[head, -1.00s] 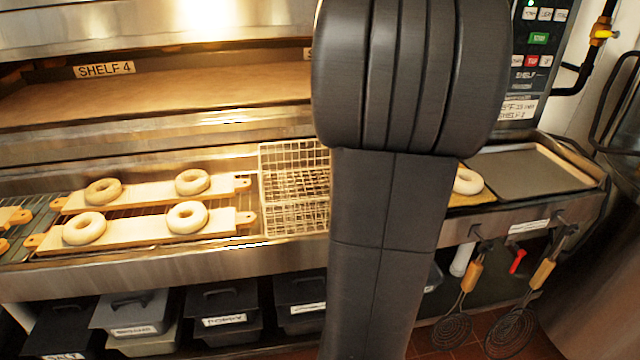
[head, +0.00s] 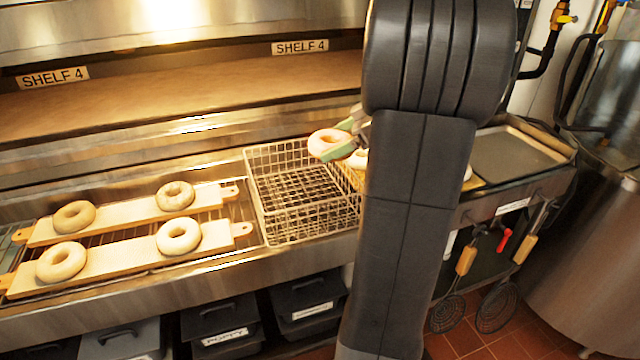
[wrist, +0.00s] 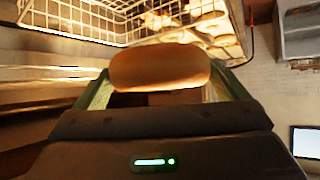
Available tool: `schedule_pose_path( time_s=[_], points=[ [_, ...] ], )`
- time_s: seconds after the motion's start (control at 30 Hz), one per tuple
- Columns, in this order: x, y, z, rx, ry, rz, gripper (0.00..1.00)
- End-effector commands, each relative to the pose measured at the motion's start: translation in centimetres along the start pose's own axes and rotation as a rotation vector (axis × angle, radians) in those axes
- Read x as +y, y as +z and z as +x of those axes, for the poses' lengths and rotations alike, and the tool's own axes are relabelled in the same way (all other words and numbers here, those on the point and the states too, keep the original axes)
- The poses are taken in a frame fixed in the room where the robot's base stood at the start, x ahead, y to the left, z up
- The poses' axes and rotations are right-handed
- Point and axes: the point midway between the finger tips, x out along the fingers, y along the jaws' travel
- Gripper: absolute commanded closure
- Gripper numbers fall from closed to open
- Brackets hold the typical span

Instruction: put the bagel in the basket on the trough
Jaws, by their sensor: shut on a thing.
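A pale bagel (head: 327,143) is held in my gripper (head: 345,148), whose green fingers are shut on it. The bagel also shows in the wrist view (wrist: 160,68), between the two fingers. In the head view it is at the right rear edge of the wire basket (head: 262,200), above the basket's rim level. The basket stands on the metal trough (head: 215,262), and no bagel shows in it in the head view. In the wrist view a wire basket (wrist: 75,22) appears at the top. My arm hides part of the area right of the basket.
Left of the basket, two wooden boards (head: 115,248) carry several bagels (head: 178,235). Right of my arm lies a dark tray (head: 515,152). More bagels, partly hidden, lie on a board behind my arm.

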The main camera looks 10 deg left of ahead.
Motion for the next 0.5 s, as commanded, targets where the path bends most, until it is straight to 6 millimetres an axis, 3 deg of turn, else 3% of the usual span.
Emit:
schedule_pose_path(
  time_s=[0.13, 0.5],
  points=[
    [0.0, 2.3, 1.6, 0.0, 0.0, 0.005, 0.31],
    [0.0, 5.5, 3.7, 0.0, 0.002, 0.006, 0.31]
  ],
)
